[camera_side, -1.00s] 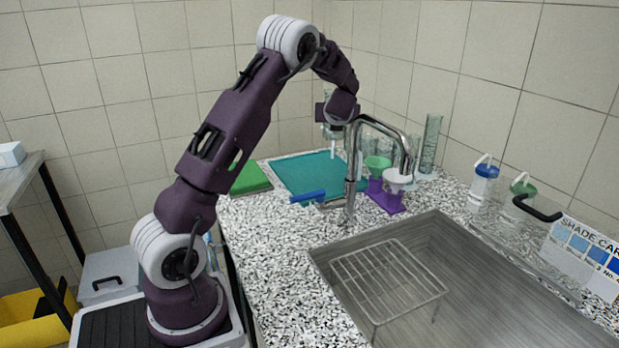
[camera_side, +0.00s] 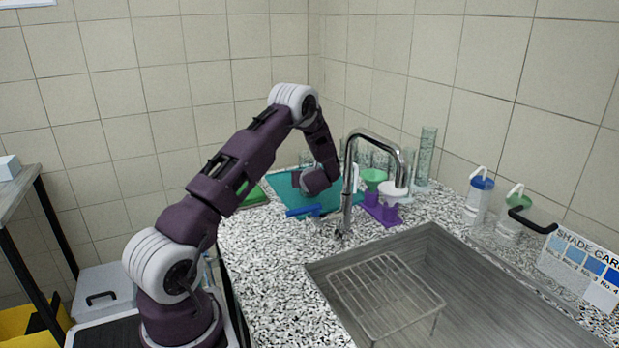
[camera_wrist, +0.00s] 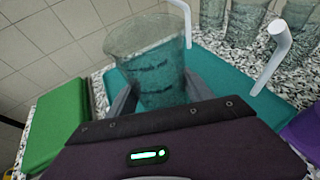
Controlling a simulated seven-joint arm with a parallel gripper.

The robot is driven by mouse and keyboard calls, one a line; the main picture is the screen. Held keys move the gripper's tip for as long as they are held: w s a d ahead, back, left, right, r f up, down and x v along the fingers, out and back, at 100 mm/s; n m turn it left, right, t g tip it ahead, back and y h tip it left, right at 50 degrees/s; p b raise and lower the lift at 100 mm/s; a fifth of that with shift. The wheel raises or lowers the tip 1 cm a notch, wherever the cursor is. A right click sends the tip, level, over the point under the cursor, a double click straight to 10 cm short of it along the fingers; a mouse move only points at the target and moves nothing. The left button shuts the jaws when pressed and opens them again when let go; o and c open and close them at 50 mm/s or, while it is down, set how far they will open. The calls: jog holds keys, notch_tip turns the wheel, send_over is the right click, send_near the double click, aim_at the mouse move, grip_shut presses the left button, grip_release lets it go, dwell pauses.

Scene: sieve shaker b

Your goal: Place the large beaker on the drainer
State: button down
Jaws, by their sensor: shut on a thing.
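The large beaker (camera_wrist: 150,75) is clear glass with dark markings and is slightly tilted in the wrist view. My gripper (camera_wrist: 158,95) is shut on it, with one grey finger on each side. The beaker is above or on the flat teal board (camera_wrist: 230,92); I cannot tell whether they touch. The teal board also shows in the side view (camera_side: 284,184). My wrist is low over it there and hides the fingers. A wire rack (camera_side: 385,290) stands in the sink. The pictures do not settle whether board or rack is the drainer.
Bent white rods (camera_wrist: 272,62) rise beside the beaker. A green board (camera_wrist: 58,125) lies left of the teal one. A tap (camera_side: 347,185), a blue-handled tool (camera_side: 303,211), a purple stand (camera_side: 384,213) and glassware (camera_side: 426,155) are close by. The sink's right side (camera_side: 480,290) is clear.

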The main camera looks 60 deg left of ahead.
jog(key=shift+c, duration=2.1)
grip_release()
jog(key=s+d+r+n+g+h, duration=0.1)
jog(key=s+d+r+n+g, duration=0.1)
jog(key=s+d+r+n, duration=0.75)
jog(key=s+d+r+n+g+h, duration=0.15)
jog(key=s+d+r+n, duration=0.35)
jog(key=s+d, duration=0.6)
jog(key=s+d+r+n+t+h, duration=0.1)
jog(key=s+d+n+h, duration=0.1)
jog(key=d, duration=0.7)
jog(key=s+d+r+n+t+h, duration=0.1)
jog(key=s+d+r+n+h, duration=0.1)
jog(key=d, duration=0.6)
jog(key=s+d+r+n+t+h, duration=0.1)
jog(key=s+d+n+h, duration=0.3)
jog(key=d, duration=0.5)
jog(key=shift+d+r+t+h, duration=0.15)
jog(key=shift+d+t+h, duration=0.25)
jog(key=shift+h, duration=0.55)
